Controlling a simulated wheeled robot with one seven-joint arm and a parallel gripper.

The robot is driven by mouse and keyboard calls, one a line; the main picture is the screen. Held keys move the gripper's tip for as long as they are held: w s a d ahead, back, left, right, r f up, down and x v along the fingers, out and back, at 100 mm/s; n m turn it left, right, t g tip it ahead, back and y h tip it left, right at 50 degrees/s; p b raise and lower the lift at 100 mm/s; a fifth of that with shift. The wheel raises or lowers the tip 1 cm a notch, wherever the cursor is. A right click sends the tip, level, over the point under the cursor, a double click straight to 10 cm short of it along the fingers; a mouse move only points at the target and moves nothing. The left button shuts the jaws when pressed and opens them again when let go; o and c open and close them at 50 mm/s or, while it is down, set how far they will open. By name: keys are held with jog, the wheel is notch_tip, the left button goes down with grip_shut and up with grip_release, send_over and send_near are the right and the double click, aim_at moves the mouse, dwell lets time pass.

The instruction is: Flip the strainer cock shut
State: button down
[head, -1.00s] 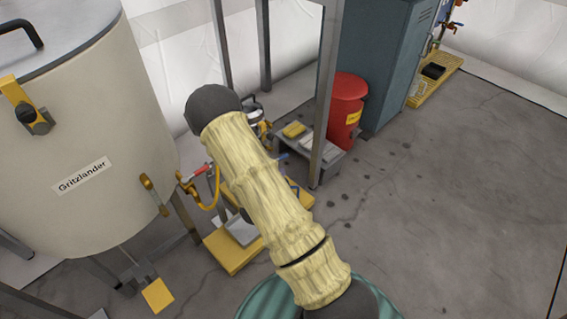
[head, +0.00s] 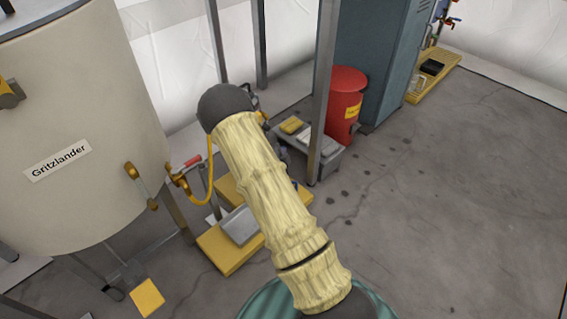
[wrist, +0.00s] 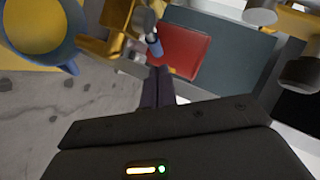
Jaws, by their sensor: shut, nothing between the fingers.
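My gripper (wrist: 158,84) shows in the wrist view with its dark fingers together and nothing between them. A brass fitting (wrist: 118,42) with a small blue-grey lever end (wrist: 154,46) lies just beyond and left of the fingertips; it may be the strainer cock. I cannot tell whether the fingers touch it. In the head view my arm hides my gripper and whatever is in front of it. A brass valve with a red handle (head: 192,160) and a yellow hose is at the tank's right side, and another brass fitting (head: 140,185) is on the tank wall.
The large cream tank (head: 85,125) labelled Gritzlander stands at left. A grey post (head: 323,90), a red can (head: 346,100) and a blue-grey cabinet (head: 385,60) stand behind my arm. Low yellow platforms (head: 228,250) lie near the tank. The floor (head: 460,200) at right is open.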

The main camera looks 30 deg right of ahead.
jog(key=shift+w+a+f, duration=0.1)
jog(key=shift+w+f, duration=0.35)
jog(key=shift+w, duration=0.2)
jog(key=shift+w+f, duration=0.2)
jog(key=shift+w, duration=0.6)
jog(key=shift+s+a+p, duration=0.4)
jog(key=shift+s+a, duration=0.05)
jog(key=shift+s, duration=0.15)
